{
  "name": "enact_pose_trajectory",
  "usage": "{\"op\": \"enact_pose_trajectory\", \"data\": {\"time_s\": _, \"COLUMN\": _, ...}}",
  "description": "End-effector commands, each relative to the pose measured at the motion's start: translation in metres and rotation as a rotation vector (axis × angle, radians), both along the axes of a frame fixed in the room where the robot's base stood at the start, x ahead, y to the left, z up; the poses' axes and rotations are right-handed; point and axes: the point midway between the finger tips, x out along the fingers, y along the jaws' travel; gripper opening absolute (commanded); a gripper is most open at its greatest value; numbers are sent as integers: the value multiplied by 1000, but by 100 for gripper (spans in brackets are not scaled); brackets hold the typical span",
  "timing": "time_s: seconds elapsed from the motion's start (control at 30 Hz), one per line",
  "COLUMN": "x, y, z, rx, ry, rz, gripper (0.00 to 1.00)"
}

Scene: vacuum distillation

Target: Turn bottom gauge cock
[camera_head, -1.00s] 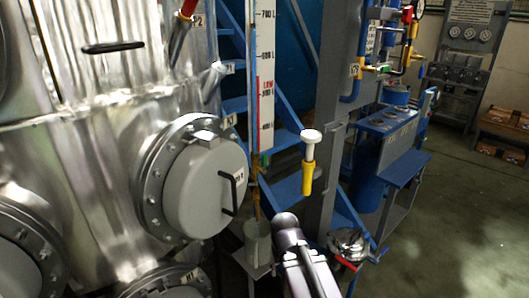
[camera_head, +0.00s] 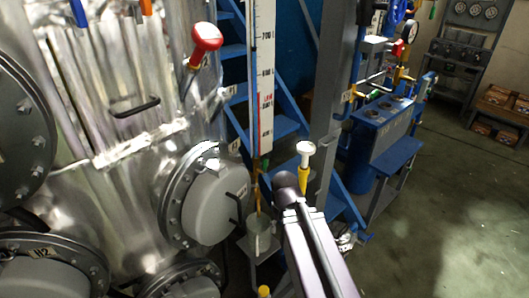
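The level gauge (camera_head: 261,90) is a tall white scale with black marks and a red "LOW" mark, standing right of the shiny tank. Thin orange-brown tubing (camera_head: 258,183) runs down from its lower end. I cannot clearly make out the bottom gauge cock there. A yellow handle with a white cap (camera_head: 305,163) stands just to the right, partly behind my arm. My arm reaches up from the bottom edge, its dark rounded part in front of the area right of the tubing. My gripper's fingers do not show, so contact cannot be told.
A pale cup (camera_head: 260,234) stands on a small ledge below the tubing. The tank's round grey hatch (camera_head: 212,205) with a black handle is close on the left. A grey post (camera_head: 330,110) and blue stairs (camera_head: 234,82) stand behind. The floor (camera_head: 430,220) on the right is open.

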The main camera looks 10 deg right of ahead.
Motion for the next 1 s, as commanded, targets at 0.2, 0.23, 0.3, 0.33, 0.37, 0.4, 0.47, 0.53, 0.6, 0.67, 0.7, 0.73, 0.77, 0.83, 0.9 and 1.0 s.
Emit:
{"op": "enact_pose_trajectory", "data": {"time_s": 0.2, "x": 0, "y": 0, "z": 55, "rx": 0, "ry": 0, "rz": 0, "gripper": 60}}
{"op": "enact_pose_trajectory", "data": {"time_s": 0.23, "x": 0, "y": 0, "z": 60, "rx": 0, "ry": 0, "rz": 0, "gripper": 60}}
{"op": "enact_pose_trajectory", "data": {"time_s": 0.3, "x": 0, "y": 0, "z": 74, "rx": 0, "ry": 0, "rz": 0, "gripper": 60}}
{"op": "enact_pose_trajectory", "data": {"time_s": 0.33, "x": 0, "y": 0, "z": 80, "rx": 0, "ry": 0, "rz": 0, "gripper": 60}}
{"op": "enact_pose_trajectory", "data": {"time_s": 0.37, "x": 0, "y": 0, "z": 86, "rx": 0, "ry": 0, "rz": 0, "gripper": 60}}
{"op": "enact_pose_trajectory", "data": {"time_s": 0.4, "x": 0, "y": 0, "z": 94, "rx": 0, "ry": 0, "rz": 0, "gripper": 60}}
{"op": "enact_pose_trajectory", "data": {"time_s": 0.47, "x": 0, "y": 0, "z": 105, "rx": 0, "ry": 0, "rz": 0, "gripper": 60}}
{"op": "enact_pose_trajectory", "data": {"time_s": 0.53, "x": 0, "y": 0, "z": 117, "rx": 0, "ry": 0, "rz": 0, "gripper": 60}}
{"op": "enact_pose_trajectory", "data": {"time_s": 0.6, "x": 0, "y": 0, "z": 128, "rx": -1, "ry": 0, "rz": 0, "gripper": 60}}
{"op": "enact_pose_trajectory", "data": {"time_s": 0.67, "x": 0, "y": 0, "z": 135, "rx": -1, "ry": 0, "rz": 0, "gripper": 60}}
{"op": "enact_pose_trajectory", "data": {"time_s": 0.7, "x": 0, "y": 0, "z": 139, "rx": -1, "ry": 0, "rz": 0, "gripper": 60}}
{"op": "enact_pose_trajectory", "data": {"time_s": 0.73, "x": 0, "y": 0, "z": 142, "rx": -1, "ry": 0, "rz": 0, "gripper": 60}}
{"op": "enact_pose_trajectory", "data": {"time_s": 0.77, "x": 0, "y": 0, "z": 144, "rx": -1, "ry": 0, "rz": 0, "gripper": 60}}
{"op": "enact_pose_trajectory", "data": {"time_s": 0.83, "x": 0, "y": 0, "z": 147, "rx": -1, "ry": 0, "rz": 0, "gripper": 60}}
{"op": "enact_pose_trajectory", "data": {"time_s": 0.9, "x": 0, "y": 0, "z": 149, "rx": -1, "ry": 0, "rz": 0, "gripper": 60}}
{"op": "enact_pose_trajectory", "data": {"time_s": 1.0, "x": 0, "y": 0, "z": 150, "rx": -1, "ry": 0, "rz": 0, "gripper": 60}}
